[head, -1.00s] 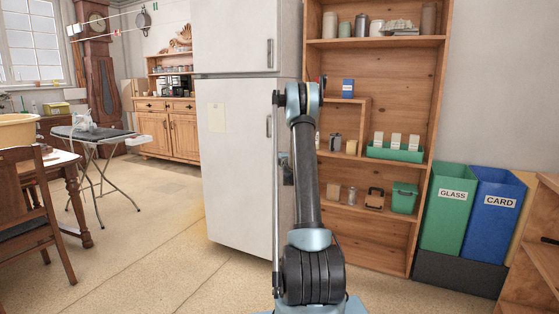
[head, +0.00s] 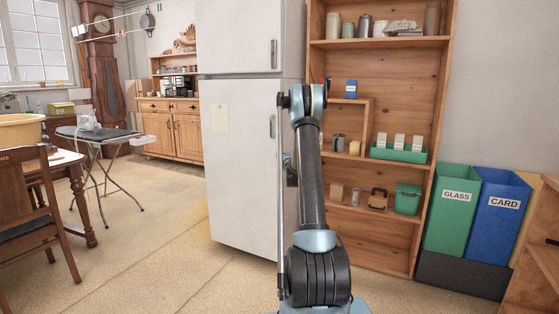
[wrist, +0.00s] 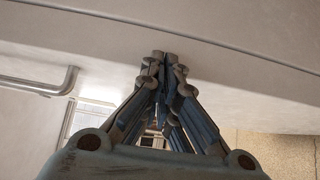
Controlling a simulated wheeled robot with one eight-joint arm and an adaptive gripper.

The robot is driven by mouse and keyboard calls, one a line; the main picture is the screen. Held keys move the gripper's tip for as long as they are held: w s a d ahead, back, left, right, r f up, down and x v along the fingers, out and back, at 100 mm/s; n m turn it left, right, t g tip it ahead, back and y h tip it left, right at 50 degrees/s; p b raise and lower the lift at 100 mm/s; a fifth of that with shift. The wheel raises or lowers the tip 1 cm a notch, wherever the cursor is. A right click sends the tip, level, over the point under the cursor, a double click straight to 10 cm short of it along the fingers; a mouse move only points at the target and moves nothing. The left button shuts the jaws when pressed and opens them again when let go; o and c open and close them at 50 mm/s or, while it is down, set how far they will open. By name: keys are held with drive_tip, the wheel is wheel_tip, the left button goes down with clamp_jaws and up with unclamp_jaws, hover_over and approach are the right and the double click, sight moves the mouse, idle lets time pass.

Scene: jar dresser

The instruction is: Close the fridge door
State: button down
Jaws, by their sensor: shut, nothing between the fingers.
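The white fridge (head: 240,165) stands left of my arm in the head view. Its upper door (head: 235,35) looks flush with the body. Its lower door (head: 235,190) has a paper note and a vertical handle (head: 272,126); my arm covers its right side, so I cannot tell how far it stands open. In the wrist view my gripper (wrist: 163,58) is shut and empty, its tips close to or touching a white fridge panel (wrist: 240,70). A metal handle (wrist: 40,86) lies left of the fingers.
A wooden shelf unit (head: 400,100) with jars and boxes stands right of the fridge. Green (head: 452,215) and blue (head: 495,215) recycling bins are farther right. A chair (head: 30,205) and an ironing board (head: 95,133) are at left. The floor before the fridge is clear.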

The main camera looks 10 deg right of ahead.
drive_tip(key=s+d, duration=0.6)
drive_tip(key=d, duration=0.1)
drive_tip(key=s+d+r+m+g+h, duration=0.2)
drive_tip(key=s+r+m+h, duration=0.65)
drive_tip(key=s+r, duration=0.7)
drive_tip(key=s+m+g, duration=0.2)
drive_tip(key=s+m, duration=0.3)
drive_tip(key=s, duration=0.3)
drive_tip(key=s+a+f+m+g+y, duration=0.1)
drive_tip(key=s+a+f+g, duration=0.3)
drive_tip(key=s, duration=1.1)
drive_tip(key=s+a+f+m+g+y, duration=0.2)
drive_tip(key=s+a+f, duration=0.6)
drive_tip(key=s, duration=0.8)
drive_tip(key=s+a+f+m+g+y, duration=0.2)
drive_tip(key=s+a+f+g+y, duration=0.2)
drive_tip(key=s+f, duration=0.6)
drive_tip(key=s+a+g, duration=0.1)
drive_tip(key=s+a, duration=0.1)
drive_tip(key=s, duration=0.4)
drive_tip(key=shift+s+a+f+g, duration=0.2)
drive_tip(key=shift+s+a+g, duration=0.05)
drive_tip(key=shift+g, duration=0.15)
